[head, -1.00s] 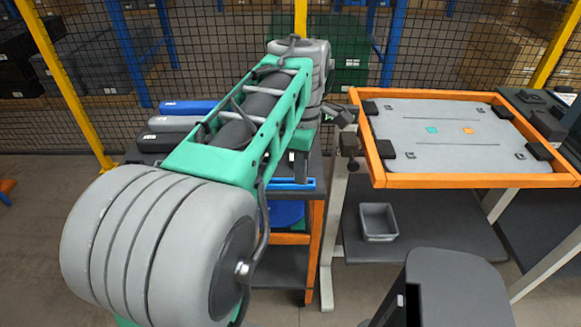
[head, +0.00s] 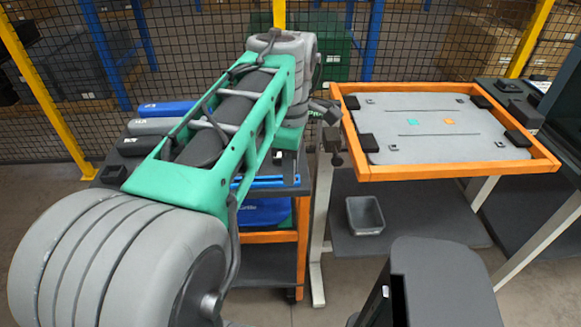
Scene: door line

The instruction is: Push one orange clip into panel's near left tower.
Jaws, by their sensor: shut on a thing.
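The grey panel (head: 430,137) lies flat inside an orange-rimmed frame (head: 455,168) on the right. Its near left tower (head: 393,147) is a small grey fitting by the near left corner, too small to see whether a clip is in it. A small orange square (head: 448,121) and a teal square (head: 413,122) show on the panel's middle; I cannot tell whether they are marks or parts. My green and grey arm crosses the left half. I cannot make out my gripper or an orange clip in it; my arm hides the area behind it.
Black blocks (head: 368,143) hold the panel's corners. Dark fittings (head: 332,140) stand at the frame's left side, near my arm. A cart (head: 272,238) stands behind my arm. A grey bin (head: 365,215) sits on the shelf below the panel. A mesh fence (head: 200,60) closes the back.

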